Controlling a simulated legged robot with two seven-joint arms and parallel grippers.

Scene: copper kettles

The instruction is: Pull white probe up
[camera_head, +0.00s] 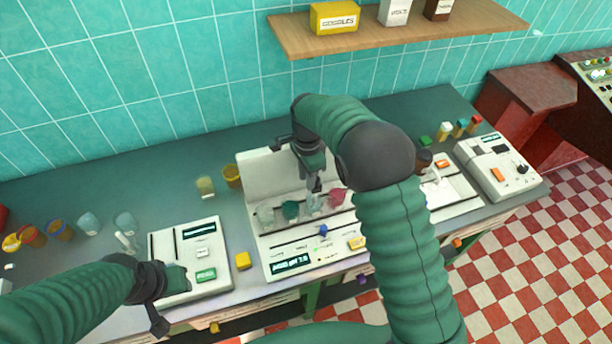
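The middle white machine (262,170) has a row of small coloured items along its tray: a whitish one (265,215) at the left, a dark teal one (290,210), a pale one (313,204) and a pink one (338,196). I cannot tell for sure which is the white probe. My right gripper (313,184) points down just above the pale item; whether it touches it is unclear, and its fingers are too small to read. My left gripper (168,303) hangs at the front edge of the left white machine (202,240); its fingers are partly hidden.
Several cups, including an orange-rimmed one (62,231), stand at the left. A yellow cup (232,176) stands beside the middle machine. Another white machine (497,165) is at the right. A wooden shelf (400,34) with boxes is above. My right arm hides part of the counter.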

